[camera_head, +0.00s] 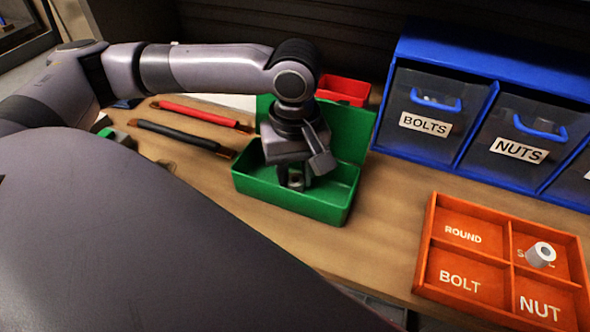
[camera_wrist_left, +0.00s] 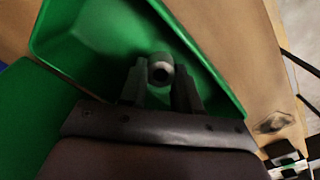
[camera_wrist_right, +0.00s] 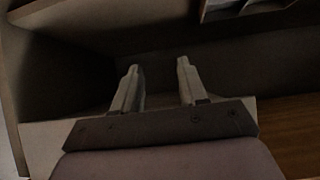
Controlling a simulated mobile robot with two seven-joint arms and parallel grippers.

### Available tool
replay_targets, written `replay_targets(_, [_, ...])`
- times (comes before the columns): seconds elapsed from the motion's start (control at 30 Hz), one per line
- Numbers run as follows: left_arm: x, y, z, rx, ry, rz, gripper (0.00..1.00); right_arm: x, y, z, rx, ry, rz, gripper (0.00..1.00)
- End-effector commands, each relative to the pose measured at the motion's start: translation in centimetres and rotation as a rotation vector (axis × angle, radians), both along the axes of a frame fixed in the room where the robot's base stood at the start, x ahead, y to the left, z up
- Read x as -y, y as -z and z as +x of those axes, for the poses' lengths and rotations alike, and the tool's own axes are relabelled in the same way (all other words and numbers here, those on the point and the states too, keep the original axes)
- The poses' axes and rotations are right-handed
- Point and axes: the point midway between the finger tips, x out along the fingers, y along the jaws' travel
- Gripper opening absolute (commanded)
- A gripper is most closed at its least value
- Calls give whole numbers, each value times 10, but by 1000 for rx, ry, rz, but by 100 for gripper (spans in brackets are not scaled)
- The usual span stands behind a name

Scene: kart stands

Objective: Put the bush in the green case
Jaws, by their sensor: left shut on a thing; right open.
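The open green case (camera_head: 335,207) stands on the wooden bench, its lid raised at the back. It also fills much of the left wrist view (camera_wrist_left: 110,45). My left gripper (camera_head: 296,184) points down into the case. In the left wrist view, its fingers (camera_wrist_left: 160,85) are shut on the bush (camera_wrist_left: 160,68), a small grey metal ring with a dark hole. The bush is inside the outline of the case; I cannot tell whether it touches the floor. My right gripper (camera_wrist_right: 158,72) is open and empty, seen only in the right wrist view.
An orange divided tray (camera_head: 422,262) at the right holds a light grey cylinder (camera_head: 541,254). Blue drawers marked BOLTS (camera_head: 425,123) and NUTS (camera_head: 518,150) stand behind. A red bin (camera_head: 343,90) is behind the case. Red (camera_head: 200,114) and black (camera_head: 180,137) handled tools lie left.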

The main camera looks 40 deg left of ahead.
Motion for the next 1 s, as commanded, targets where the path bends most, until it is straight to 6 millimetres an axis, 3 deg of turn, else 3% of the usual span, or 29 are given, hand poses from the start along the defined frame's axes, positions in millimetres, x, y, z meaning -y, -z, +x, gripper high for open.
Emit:
replay_targets(0.03, [0, 1, 0, -1, 0, 0, 35, 0, -1, 0, 0, 0, 0, 43])
replay_targets(0.1, [0, 1, 0, -1, 0, -1, 57, 0, -1, 0, 0, 0, 0, 43])
replay_targets(0.5, [0, -2, 0, 2, 1, -1, 57, 0, 2, 0, 1, 0, 0, 43])
replay_targets(1.0, [1, -102, 1, 4, 0, -2, 57, 0, -16, 0, 0, 0, 0, 43])
